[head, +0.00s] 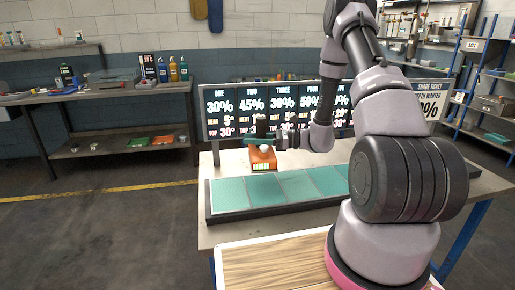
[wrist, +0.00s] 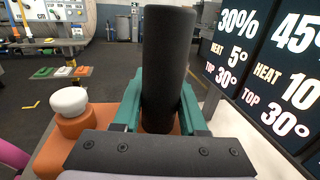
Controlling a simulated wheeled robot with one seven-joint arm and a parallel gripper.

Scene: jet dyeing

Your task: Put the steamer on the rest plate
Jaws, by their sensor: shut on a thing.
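The steamer has an orange body (head: 264,162), a black upright handle and a white knob. In the head view it is at the back left of the table, just behind the row of teal panels. My gripper (head: 262,141) is shut on its black handle. In the wrist view the handle (wrist: 168,62) stands between the teal fingers of my gripper (wrist: 162,100), with the orange body below and the white knob (wrist: 70,101) to the left. I cannot tell whether the steamer's base touches anything. I cannot make out the rest plate; the steamer may hide it.
A dark-edged board with several teal panels (head: 265,188) lies on the table. Behind it stands a row of black display screens (head: 284,98), close to the gripper. A wood-grained board (head: 270,264) is in front. A workbench (head: 100,93) stands at left, with open floor between.

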